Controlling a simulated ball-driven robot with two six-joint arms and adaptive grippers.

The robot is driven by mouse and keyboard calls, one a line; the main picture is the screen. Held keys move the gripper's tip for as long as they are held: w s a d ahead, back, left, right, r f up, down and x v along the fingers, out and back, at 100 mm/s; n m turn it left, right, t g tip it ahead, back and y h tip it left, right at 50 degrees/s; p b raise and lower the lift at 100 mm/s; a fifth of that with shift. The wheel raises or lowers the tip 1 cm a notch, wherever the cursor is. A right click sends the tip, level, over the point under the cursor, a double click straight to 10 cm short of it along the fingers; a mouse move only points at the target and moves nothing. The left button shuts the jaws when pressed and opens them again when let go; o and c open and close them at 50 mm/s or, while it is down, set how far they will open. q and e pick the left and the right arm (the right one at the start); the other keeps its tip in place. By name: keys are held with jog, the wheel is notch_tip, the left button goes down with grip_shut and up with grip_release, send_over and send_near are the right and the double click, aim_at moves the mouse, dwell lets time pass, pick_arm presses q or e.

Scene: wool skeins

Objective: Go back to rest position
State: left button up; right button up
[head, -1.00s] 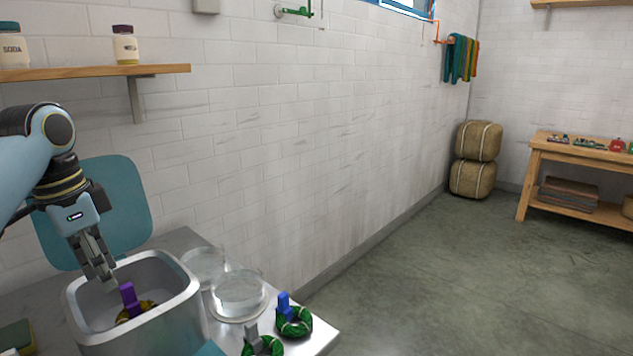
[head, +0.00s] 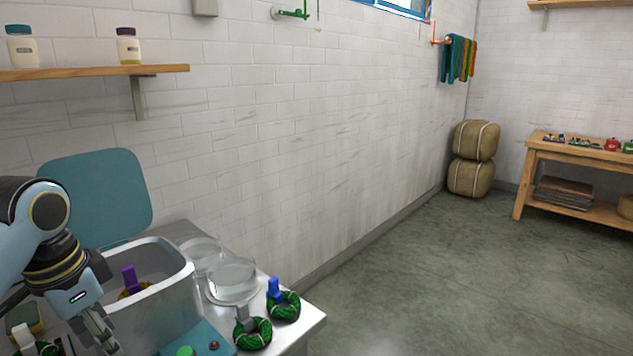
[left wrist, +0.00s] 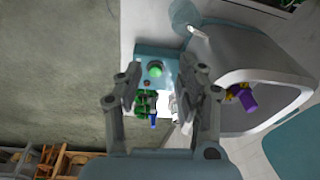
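My left gripper (head: 108,340) is at the lower left of the head view, in front of the metal tub (head: 172,306) and outside it. In the left wrist view its two fingers (left wrist: 163,88) stand apart with nothing held between them. A yellow and dark skein with a purple tag (head: 130,280) sits inside the tub, its lower part hidden by the rim. The purple tag also shows in the left wrist view (left wrist: 247,101). My right gripper is in neither view.
Two green skeins, one with a blue tag (head: 284,307) and one with a grey tag (head: 254,335), lie near the table's right corner. Clear glass dishes (head: 232,280) stand beside the tub. A teal panel with a green button (head: 185,352) is in front. The floor at right is open.

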pick_arm(q)
jog(key=s+d+f+n+t+y, duration=0.1)
jog(key=s+d+n, duration=0.15)
jog(key=s, duration=0.75)
jog(key=s+d+n+t, duration=0.1)
jog(key=s+n, duration=0.2)
jog(key=s, duration=0.7)
notch_tip(320, 180, down, 32)
jog(key=s+a+f+g+b, duration=0.1)
jog(key=s+a+g+b, duration=0.1)
jog(key=b, duration=0.4)
jog(key=s+a+f+g+b, duration=0.1)
jog(key=s+f+b, duration=0.4)
jog(key=s+f, duration=1.3)
notch_tip(320, 180, down, 3)
jog(key=shift+s+a+f, duration=0.1)
jog(key=shift+s+a, duration=0.05)
jog(key=shift+s, duration=0.2)
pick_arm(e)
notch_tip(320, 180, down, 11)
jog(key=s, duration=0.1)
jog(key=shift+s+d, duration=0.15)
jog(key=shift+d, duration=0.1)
pick_arm(q)
jog(key=shift+n, duration=0.25)
jog(key=shift+c, duration=0.4)
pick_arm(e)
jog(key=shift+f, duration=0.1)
